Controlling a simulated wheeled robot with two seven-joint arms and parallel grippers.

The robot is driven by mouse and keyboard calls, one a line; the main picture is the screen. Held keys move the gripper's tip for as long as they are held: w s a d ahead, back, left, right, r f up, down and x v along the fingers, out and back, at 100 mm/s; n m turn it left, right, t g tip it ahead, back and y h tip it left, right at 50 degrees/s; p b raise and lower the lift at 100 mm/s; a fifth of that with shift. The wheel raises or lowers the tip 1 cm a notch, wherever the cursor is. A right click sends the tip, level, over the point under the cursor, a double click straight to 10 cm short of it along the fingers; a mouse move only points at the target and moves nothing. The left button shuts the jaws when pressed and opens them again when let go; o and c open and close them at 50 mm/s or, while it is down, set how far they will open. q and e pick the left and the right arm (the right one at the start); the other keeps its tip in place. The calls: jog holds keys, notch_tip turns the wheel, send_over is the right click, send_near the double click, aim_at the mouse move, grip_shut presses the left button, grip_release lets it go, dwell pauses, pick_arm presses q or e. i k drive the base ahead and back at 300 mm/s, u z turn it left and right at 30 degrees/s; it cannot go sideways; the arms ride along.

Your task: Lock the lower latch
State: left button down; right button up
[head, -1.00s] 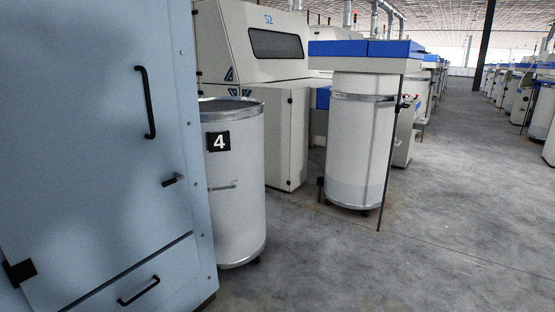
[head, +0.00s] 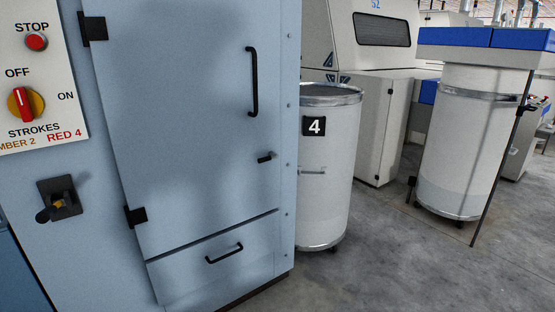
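A light blue cabinet door (head: 185,140) fills the left middle of the head view and looks shut. A long black vertical handle (head: 252,82) is on its right side. Below the handle is a small black latch (head: 266,157), its lever lying roughly level and pointing left. Two black hinges show on the door's left edge, an upper one (head: 93,29) and a lower one (head: 136,217). No second latch shows on the door. Neither of my grippers is in view.
A drawer panel with a black handle (head: 224,253) is below the door. Left are a red stop button (head: 37,42), a rotary switch (head: 25,104) and a black fitting (head: 58,199). A white can marked 4 (head: 327,210) stands right of the cabinet. Grey floor (head: 385,265) is open at right.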

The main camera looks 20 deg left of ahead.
aim_at(261, 161)
jog(key=i, duration=1.65)
jog(key=u, duration=0.2)
